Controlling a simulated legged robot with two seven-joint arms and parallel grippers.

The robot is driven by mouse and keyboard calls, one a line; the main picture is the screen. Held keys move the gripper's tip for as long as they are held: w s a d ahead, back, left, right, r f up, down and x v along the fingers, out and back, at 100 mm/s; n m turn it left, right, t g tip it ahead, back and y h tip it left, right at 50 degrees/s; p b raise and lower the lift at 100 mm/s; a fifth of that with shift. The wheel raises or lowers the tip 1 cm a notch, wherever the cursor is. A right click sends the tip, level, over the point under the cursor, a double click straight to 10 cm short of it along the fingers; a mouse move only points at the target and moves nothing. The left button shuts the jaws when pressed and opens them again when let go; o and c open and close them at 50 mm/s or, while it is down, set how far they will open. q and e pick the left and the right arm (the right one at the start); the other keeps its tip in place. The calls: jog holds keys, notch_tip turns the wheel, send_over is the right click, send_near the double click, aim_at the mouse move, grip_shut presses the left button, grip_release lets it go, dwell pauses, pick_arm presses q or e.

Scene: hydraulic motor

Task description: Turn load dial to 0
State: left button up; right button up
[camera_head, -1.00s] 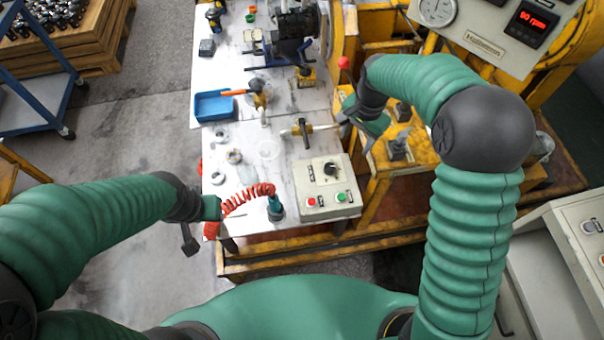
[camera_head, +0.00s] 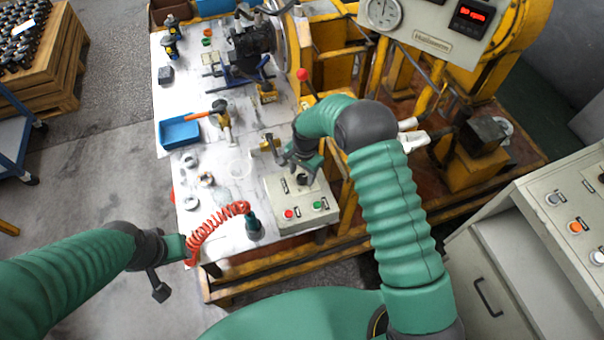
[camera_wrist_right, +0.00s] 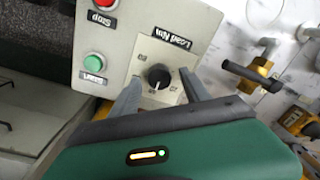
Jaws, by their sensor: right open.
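In the head view my right gripper (camera_head: 301,168) is just above the dial (camera_head: 302,179). My left gripper (camera_head: 160,284) hangs left of the table; its jaw opening is unclear.
A red coiled hose (camera_head: 216,222) runs along the table's front left, close to my left gripper. A brass fitting (camera_wrist_right: 248,74) lies beside the control box. A blue tray (camera_head: 180,132) and a motor (camera_head: 250,40) are farther back. A red-knobbed lever (camera_head: 303,75) stands at the yellow frame.

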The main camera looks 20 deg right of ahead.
jog(key=shift+f, duration=0.45)
grip_shut()
